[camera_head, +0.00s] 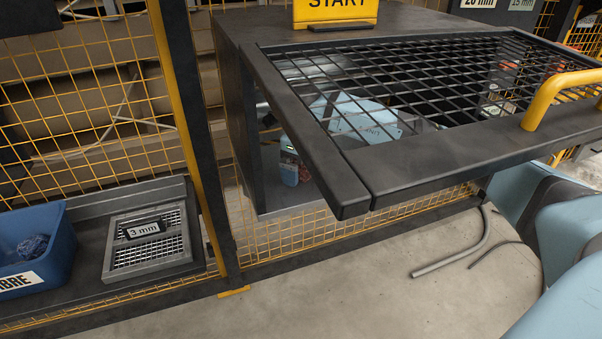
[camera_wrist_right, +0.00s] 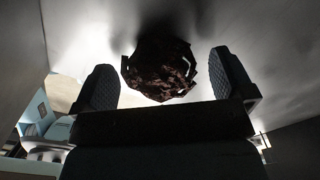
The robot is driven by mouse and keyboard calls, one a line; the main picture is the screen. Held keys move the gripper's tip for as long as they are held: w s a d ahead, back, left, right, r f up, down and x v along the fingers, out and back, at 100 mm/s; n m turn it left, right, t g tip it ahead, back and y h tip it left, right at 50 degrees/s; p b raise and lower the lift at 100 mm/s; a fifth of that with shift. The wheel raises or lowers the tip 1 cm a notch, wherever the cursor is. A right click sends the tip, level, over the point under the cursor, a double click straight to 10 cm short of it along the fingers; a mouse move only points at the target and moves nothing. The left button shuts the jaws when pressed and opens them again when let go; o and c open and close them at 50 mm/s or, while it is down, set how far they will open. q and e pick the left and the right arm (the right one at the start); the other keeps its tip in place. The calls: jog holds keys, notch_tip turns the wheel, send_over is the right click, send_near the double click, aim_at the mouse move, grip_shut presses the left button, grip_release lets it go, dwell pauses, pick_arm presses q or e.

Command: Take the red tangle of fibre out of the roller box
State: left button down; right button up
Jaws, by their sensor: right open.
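The roller box (camera_head: 228,100) is a dark frame under a black mesh lid (camera_head: 430,75) with a yellow handle (camera_head: 552,95). Through the mesh and the open side, light blue parts of my right arm show; the tangle is not clear there. In the right wrist view the dark red tangle of fibre (camera_wrist_right: 158,70) lies between and beyond the two ridged fingers of my right gripper (camera_wrist_right: 162,78). These fingers are wide apart, with a gap on each side of the tangle. My left gripper is not in view.
A yellow START sign (camera_head: 335,12) stands on the box top. A grey hose (camera_head: 460,258) lies on the floor.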

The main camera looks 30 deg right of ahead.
jog(key=c, duration=1)
jog(key=shift+r+p, duration=0.5)
jog(key=shift+p, duration=0.05)
notch_tip(320, 180, up, 3)
jog(key=p, duration=0.2)
jog(key=shift+r+p, duration=0.2)
jog(key=shift+p, duration=0.15)
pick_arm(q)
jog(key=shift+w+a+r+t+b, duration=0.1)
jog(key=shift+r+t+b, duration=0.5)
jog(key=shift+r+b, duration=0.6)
pick_arm(e)
jog(key=s+d, duration=0.4)
jog(key=s, duration=0.3)
jog(key=s+d+f, duration=0.1)
jog(key=s+d, duration=0.4)
jog(key=s, duration=0.3)
jog(key=shift+s+d, duration=0.15)
